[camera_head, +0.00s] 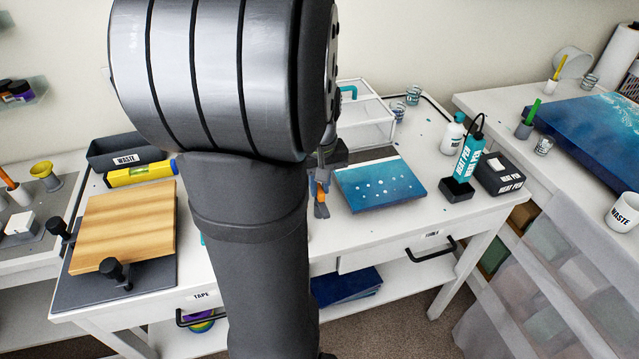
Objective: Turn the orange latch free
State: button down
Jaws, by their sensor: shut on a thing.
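The orange latch (320,192) is a small orange piece in the middle of the head view, just left of the blue resin panel. My gripper (322,180) is at it, pointing down, and appears shut on it. My own large grey arm covers the left side of the gripper and much of the area around the latch. How far the latch is turned, and what it is mounted on, cannot be made out.
The blue panel (381,185) lies close right of my gripper, with a clear box (367,130) behind it. A heat pen (468,155) in its stand and a white bottle (452,135) stand further right. A wooden board (128,225) and yellow level (140,174) lie left.

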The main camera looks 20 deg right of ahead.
jog(key=shift+r, duration=0.1)
jog(key=c, duration=1.4)
grip_release()
notch_tip(320, 180, up, 17)
jog(key=shift+r, duration=0.2)
notch_tip(320, 180, down, 18)
jog(key=shift+r, duration=0.2)
jog(key=shift+r, duration=0.1)
